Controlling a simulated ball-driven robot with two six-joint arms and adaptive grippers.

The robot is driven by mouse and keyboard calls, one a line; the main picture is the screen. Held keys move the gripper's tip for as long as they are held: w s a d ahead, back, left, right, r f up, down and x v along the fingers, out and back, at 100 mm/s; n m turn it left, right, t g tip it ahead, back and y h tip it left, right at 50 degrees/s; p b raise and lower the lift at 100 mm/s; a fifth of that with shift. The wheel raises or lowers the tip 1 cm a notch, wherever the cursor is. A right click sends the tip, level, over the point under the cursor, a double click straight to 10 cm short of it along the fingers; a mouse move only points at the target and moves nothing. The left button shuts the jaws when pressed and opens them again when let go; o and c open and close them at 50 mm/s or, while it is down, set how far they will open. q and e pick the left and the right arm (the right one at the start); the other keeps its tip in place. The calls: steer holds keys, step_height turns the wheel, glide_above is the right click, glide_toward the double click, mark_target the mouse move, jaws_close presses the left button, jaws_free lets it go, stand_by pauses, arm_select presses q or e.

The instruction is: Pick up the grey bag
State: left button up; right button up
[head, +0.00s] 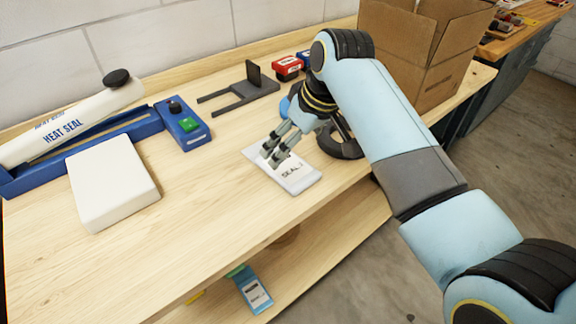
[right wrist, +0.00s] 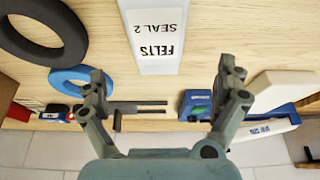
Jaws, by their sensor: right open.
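A flat pale grey bag (head: 301,180) with a white label lies on the wooden bench, near its front edge. In the right wrist view the bag (right wrist: 161,67) shows at the top centre, and its label reads "FELTS SEAL 2". My right gripper (head: 270,155) is over the far part of the bag and hides some of it. In the right wrist view the gripper (right wrist: 163,72) is open, with the bag's end in the gap between its fingers and nothing held. I cannot tell how high the fingertips are above the bag. My left gripper is not in view.
A heat sealer (head: 75,130), a white block (head: 110,188) and a blue control box (head: 183,125) stand at left. A black stand (head: 240,90) is behind. A black ring (right wrist: 44,38) and blue ring (right wrist: 80,80) lie beside the bag. A cardboard box (head: 400,45) stands back right.

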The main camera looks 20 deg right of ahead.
mark_target(287, 165)
steer(key=x, duration=0.9)
steer(key=shift+s+d, duration=0.1)
steer(key=shift+d, duration=0.3)
steer(key=c, duration=1.1)
